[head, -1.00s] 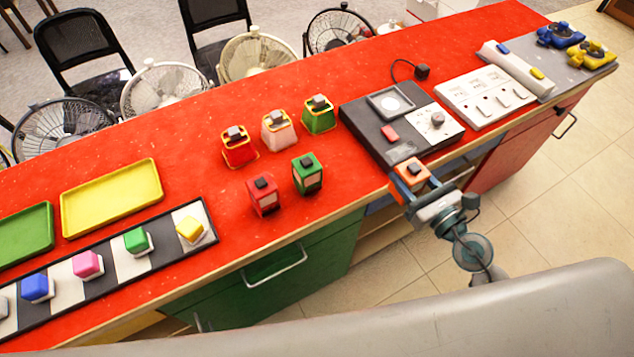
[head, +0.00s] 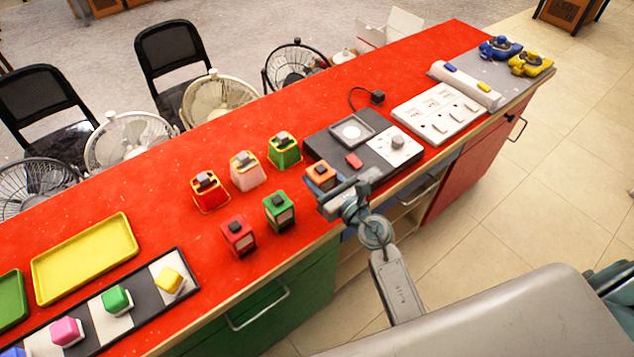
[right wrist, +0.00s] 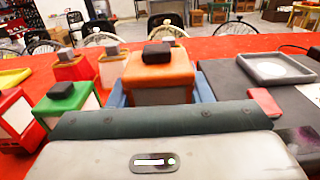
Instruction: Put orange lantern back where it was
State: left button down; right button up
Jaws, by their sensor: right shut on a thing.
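The orange lantern (head: 321,176), with a black top, is in my right gripper (head: 328,187) at the counter's front side. It is just left of the black panel's front part. In the right wrist view the orange lantern (right wrist: 160,78) stands upright between blue fingers. I cannot tell whether its base touches the counter. A green lantern (head: 279,212) and a red lantern (head: 238,238) stand to its left. My left gripper is not in view.
The black panel (head: 330,150) with a dial and red button lies right of the lantern. A white switch board (head: 440,113) is further right. A yellow tray (head: 85,258) and a striped strip with coloured blocks (head: 140,305) lie left. Bare red counter lies between.

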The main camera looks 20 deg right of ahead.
jog(key=shift+w+a+r, duration=0.15)
jog(key=shift+w+a, duration=0.3)
jog(key=shift+w, duration=0.1)
notch_tip(320, 180, down, 3)
jog(key=shift+s+f+b, duration=0.1)
jog(key=shift+f+b, duration=0.1)
jog(key=shift+b, duration=0.5)
jog(key=shift+f, duration=0.2)
jog(key=shift+d, duration=0.1)
jog(key=o, duration=1.4)
jog(key=shift+f, duration=0.15)
